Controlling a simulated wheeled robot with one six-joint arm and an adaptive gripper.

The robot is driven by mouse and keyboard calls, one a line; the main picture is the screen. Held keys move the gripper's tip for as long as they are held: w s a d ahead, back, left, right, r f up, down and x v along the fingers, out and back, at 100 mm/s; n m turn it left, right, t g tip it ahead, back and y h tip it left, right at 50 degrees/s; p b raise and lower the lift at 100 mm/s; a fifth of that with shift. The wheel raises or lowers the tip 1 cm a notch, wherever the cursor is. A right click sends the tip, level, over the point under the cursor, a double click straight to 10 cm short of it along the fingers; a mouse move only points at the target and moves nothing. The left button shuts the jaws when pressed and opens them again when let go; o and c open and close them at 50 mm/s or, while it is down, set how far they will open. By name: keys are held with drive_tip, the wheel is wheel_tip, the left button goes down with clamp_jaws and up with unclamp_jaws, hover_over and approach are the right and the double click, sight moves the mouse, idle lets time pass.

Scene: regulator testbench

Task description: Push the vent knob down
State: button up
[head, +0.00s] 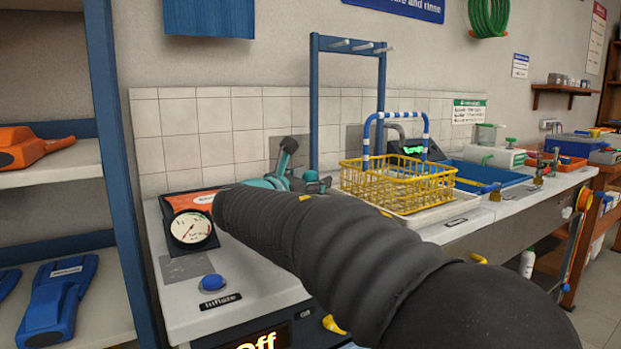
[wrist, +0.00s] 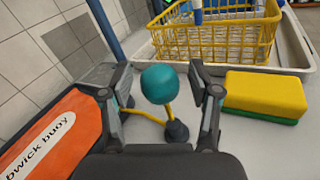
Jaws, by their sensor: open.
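The vent knob appears to be the round teal knob (wrist: 160,84), centred in the wrist view. It sits between the two fingers of my gripper (wrist: 161,92), which stand apart with space on either side of it. I cannot tell whether the fingers touch it. A dark round foot (wrist: 177,132) and a yellow hose (wrist: 148,117) show just below the knob. In the head view my gripper (head: 305,166) is over the bench beyond the gauge, partly hidden by my black arm. There I cannot separate the knob from the teal parts around my gripper.
An orange buoy (wrist: 45,140) lies left of my gripper. A yellow wire basket (head: 398,186) stands behind, with a yellow-green sponge (wrist: 264,94) to the right. A round gauge (head: 191,229) and a blue button (head: 212,282) are on the near bench. A blue post (head: 314,110) rises behind.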

clamp_jaws()
drive_tip(key=shift+f+b, duration=0.9)
drive_tip(key=shift+f, duration=0.75)
unclamp_jaws()
drive_tip(key=shift+s+a, duration=0.25)
drive_tip(key=shift+s, duration=0.1)
drive_tip(key=v, duration=1.1)
drive_tip(key=shift+s, duration=0.1)
